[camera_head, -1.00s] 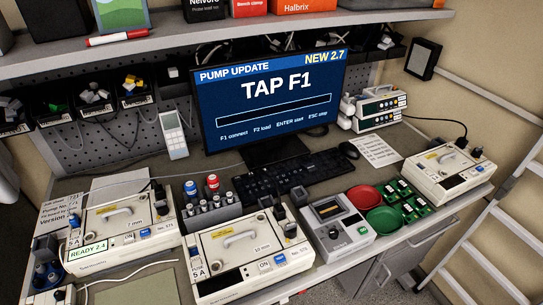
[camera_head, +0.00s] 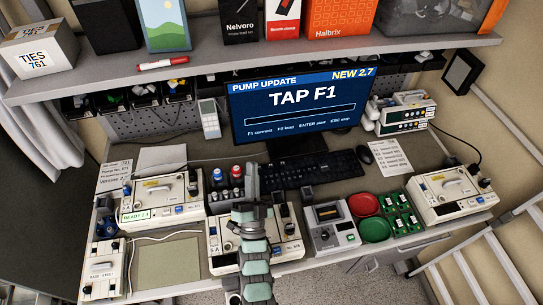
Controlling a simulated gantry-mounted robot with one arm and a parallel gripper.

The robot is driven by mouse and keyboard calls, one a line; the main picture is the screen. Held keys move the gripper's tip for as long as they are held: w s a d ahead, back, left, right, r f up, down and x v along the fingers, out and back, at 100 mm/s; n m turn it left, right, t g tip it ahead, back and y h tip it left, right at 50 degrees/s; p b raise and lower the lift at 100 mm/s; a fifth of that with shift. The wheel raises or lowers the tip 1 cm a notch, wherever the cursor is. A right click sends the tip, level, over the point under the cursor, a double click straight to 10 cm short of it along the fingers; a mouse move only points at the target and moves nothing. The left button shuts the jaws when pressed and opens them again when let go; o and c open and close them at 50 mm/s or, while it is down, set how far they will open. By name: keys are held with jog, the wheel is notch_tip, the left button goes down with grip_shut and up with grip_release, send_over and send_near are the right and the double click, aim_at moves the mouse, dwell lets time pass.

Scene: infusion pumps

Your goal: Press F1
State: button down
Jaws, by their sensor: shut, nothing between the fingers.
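The monitor (camera_head: 297,135) shows "PUMP UPDATE", "NEW 2.7" and "TAP F1" above an empty bar, with a line of key hints below. The black keyboard (camera_head: 308,172) lies on the desk in front of it. Single keys, F1 among them, are too small to read. My gripper (camera_head: 252,168) is shut and empty, with its fingers pointing up the picture beside the keyboard's left end. I cannot tell its height above the desk. My arm covers part of the middle infusion pump (camera_head: 284,243).
Red and blue capped bottles (camera_head: 229,172) stand close left of my gripper. The left pump (camera_head: 163,196) reads "READY 2.4". A grey meter (camera_head: 331,227), red dish (camera_head: 363,205) and green dish (camera_head: 375,230) stand right. The shelf (camera_head: 250,62) overhangs the back. A mouse (camera_head: 365,156) lies right of the keyboard.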

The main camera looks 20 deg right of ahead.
jog(key=w+d+f+m+g+y+p, duration=0.1)
jog(key=w+d+f+m+g, duration=0.3)
jog(key=w, duration=0.4)
jog(key=w+d+f+m+g+y, duration=0.1)
jog(key=w+d+f+m+g, duration=0.2)
jog(key=w+d+f, duration=0.4)
jog(key=m+g+y, duration=0.7)
jog(key=g, duration=0.1)
send_over(272, 168)
notch_tip(272, 168, down, 5)
jog(key=shift+r, duration=0.1)
notch_tip(272, 168, down, 9)
jog(key=b, duration=0.8)
dwell(0.5)
jog(key=shift+f+b, duration=0.35)
jog(key=shift+b, duration=0.05)
